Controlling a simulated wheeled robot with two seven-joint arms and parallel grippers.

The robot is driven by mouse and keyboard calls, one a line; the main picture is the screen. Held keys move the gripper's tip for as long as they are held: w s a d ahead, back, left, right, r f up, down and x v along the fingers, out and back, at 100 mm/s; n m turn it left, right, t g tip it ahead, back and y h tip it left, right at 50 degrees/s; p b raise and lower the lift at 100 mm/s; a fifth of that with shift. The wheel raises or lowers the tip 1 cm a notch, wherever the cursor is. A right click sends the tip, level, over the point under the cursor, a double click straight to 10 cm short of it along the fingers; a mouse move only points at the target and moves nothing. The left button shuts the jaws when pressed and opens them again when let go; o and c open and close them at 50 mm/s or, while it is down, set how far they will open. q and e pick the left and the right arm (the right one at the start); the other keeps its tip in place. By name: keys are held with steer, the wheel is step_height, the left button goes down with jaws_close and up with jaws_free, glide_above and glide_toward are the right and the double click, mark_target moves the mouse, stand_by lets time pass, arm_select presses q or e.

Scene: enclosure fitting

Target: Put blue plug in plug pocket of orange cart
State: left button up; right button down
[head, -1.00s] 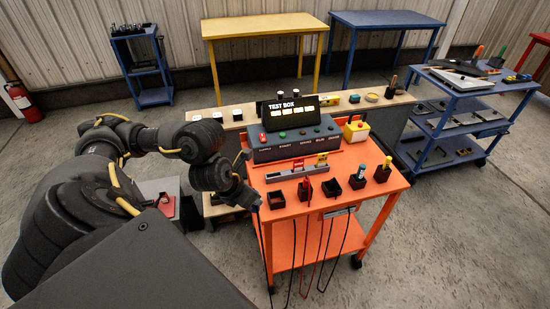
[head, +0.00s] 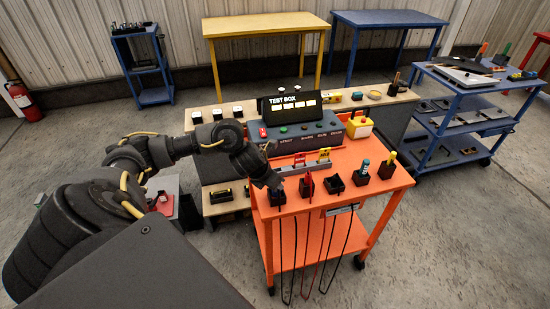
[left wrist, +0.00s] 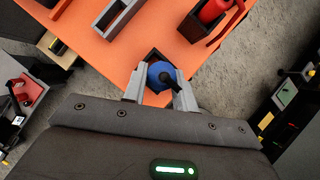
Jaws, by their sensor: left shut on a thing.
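The orange cart (head: 340,215) stands in the middle of the head view. My left gripper (head: 274,186) is over its front left corner, at the leftmost small black pocket (head: 278,198). In the left wrist view my left gripper (left wrist: 160,88) is shut on the round blue plug (left wrist: 163,73), with a dark cable at its top. The plug overlaps the dark square pocket (left wrist: 153,56); I cannot tell how deep it sits. In the head view the gripper mostly hides the plug. My right gripper is not in view.
A red plug (head: 308,186) stands in the neighbouring pocket, and an empty-looking pocket (head: 334,184) is right of it. The grey test box (head: 300,133) stands behind. Several cables hang off the cart's front. A blue shelf cart (head: 455,125) stands right.

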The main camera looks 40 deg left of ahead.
arm_select(q)
steer(key=shift+w+f, duration=0.1)
steer(key=shift+f, duration=0.05)
step_height(320, 180, down, 3)
steer(key=shift+w+a+f, duration=0.1)
steer(key=shift+w+f, duration=0.05)
steer(key=o, duration=0.8)
steer(key=shift+o, duration=1.2)
steer(key=shift+f, duration=0.1)
steer(key=p+v, duration=0.1)
steer(key=v, duration=1.1)
steer(key=shift+p, duration=0.35)
